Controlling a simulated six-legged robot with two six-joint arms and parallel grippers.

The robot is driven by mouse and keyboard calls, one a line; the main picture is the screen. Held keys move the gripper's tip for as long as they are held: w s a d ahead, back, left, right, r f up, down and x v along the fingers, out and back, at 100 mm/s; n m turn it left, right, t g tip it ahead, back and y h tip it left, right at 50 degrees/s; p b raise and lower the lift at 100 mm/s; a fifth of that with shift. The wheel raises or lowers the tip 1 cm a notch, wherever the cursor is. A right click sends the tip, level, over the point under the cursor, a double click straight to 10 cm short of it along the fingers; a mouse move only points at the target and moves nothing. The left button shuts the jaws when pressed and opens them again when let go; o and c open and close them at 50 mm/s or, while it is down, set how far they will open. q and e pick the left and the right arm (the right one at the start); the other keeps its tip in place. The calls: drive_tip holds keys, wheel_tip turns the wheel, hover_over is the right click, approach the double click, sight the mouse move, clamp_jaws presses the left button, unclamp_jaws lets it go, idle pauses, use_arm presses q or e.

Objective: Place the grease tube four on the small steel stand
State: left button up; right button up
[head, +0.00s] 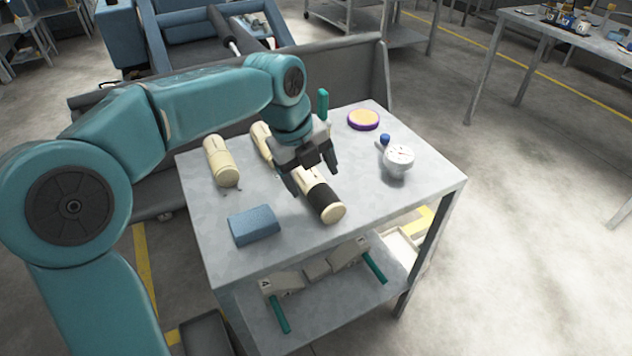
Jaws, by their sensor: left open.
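Cream tubes lie on a grey metal table (245,270), which may be the small steel stand. One tube (325,203) with a dark band lies near the table's middle. Another cream tube (221,162) lies at the left. A further cream shape (261,138) is partly hidden behind my arm. I cannot read which is tube four. My left gripper (313,181) points down, open, over the rear part of the banded tube. Its dark fingers are on either side; contact cannot be told. My right gripper is not in view.
A blue block (254,225) lies at the table's front left. A white round gauge (398,160), a small blue ball (385,139) and a purple-edged yellow disc (363,119) are on the right. The table's right front is clear. Another bench (530,25) stands far right.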

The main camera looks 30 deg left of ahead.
use_arm(q)
drive_tip(key=p+v, duration=0.1)
drive_tip(key=v, duration=0.6)
idle(0.4)
